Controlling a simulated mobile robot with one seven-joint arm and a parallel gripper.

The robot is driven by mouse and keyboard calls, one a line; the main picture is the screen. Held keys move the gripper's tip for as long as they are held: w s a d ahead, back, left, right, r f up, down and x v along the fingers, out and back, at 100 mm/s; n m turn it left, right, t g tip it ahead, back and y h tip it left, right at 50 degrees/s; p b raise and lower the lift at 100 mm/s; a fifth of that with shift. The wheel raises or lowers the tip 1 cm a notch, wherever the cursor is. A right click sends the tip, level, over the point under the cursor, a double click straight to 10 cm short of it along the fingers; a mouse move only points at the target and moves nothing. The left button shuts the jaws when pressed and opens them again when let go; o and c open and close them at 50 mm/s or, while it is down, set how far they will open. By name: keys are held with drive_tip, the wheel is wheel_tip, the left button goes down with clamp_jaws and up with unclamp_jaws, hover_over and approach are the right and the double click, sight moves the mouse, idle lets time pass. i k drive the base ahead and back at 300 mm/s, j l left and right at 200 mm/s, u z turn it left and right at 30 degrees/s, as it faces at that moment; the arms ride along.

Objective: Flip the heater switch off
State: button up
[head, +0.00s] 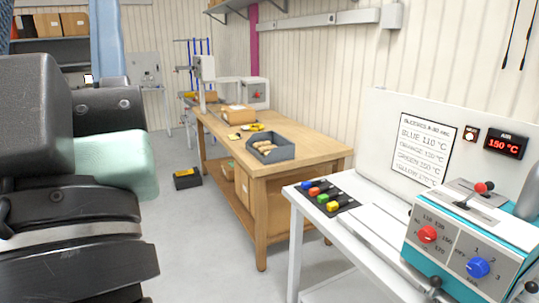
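A teal and grey heater unit (474,246) stands on the white bench at the right. Its front has a red knob (428,234) and a blue knob (478,267) with printed scales. A lever with a red ball (481,187) sits on its top. I cannot tell which of these is the heater switch. My arm fills the left side; the gripper's fingers are not in view.
Colored blocks (333,206) lie on a black strip on the white bench (296,240). A printed temperature sheet (424,148) hangs behind. A wooden table (315,153) holds a grey bin (270,149). A black and yellow case (187,179) lies on the otherwise open floor.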

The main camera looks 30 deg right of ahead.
sight(479, 188)
drive_tip(key=z, duration=0.5)
drive_tip(key=i+z, duration=0.15)
drive_tip(key=z, duration=0.35)
drive_tip(key=i+z, duration=0.1)
drive_tip(key=z, duration=0.9)
drive_tip(key=i+j, duration=0.05)
